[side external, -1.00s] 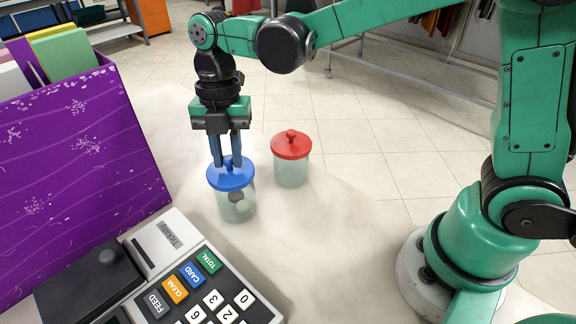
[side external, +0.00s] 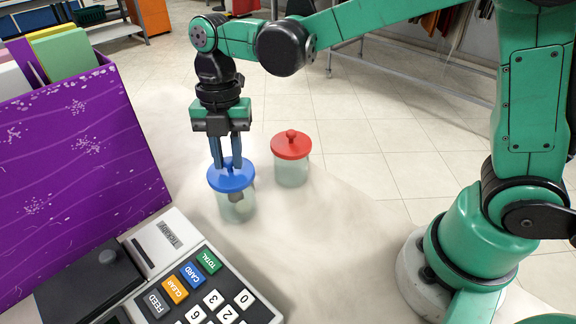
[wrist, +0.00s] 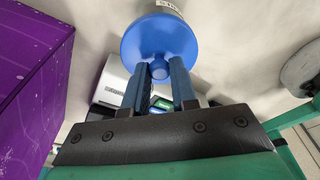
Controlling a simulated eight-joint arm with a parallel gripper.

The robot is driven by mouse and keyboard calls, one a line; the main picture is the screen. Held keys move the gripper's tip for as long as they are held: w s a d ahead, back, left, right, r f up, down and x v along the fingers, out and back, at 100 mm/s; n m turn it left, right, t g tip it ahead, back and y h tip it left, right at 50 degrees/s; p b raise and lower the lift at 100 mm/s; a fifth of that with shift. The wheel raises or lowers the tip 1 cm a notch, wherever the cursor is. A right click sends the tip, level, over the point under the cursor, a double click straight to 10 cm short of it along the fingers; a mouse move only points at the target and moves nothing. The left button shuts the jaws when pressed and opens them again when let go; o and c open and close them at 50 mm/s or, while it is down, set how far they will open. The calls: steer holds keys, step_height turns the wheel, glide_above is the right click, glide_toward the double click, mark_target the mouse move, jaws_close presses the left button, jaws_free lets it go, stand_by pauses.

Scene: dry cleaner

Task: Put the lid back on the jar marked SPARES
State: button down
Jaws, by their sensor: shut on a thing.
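The blue lid (side external: 231,176) is at the mouth of a clear jar (side external: 237,208) and looks level. Whether it is fully seated I cannot tell. My gripper (side external: 227,166) points straight down above it, with its fingers shut on the lid's knob. In the wrist view the blue lid (wrist: 158,42) fills the top, its knob (wrist: 159,69) between my fingertips (wrist: 159,75). Part of a pale label (wrist: 171,7) shows on the jar beyond the lid, its lettering cut off. Small greyish contents show through the jar's wall.
A second clear jar with a red lid (side external: 291,146) stands close by on the right. A purple box with folders (side external: 90,165) is at the left, and a cash register (side external: 190,275) is in front. The counter right of the jars (side external: 320,235) is clear.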

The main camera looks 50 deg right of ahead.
stand_by(0.3)
steer(key=shift+c, duration=0.7)
jaws_free()
steer(key=shift+r, duration=3.45)
steer(key=shift+c, duration=0.2)
jaws_close()
steer(key=shift+f, duration=0.2)
steer(key=shift+f, duration=2.95)
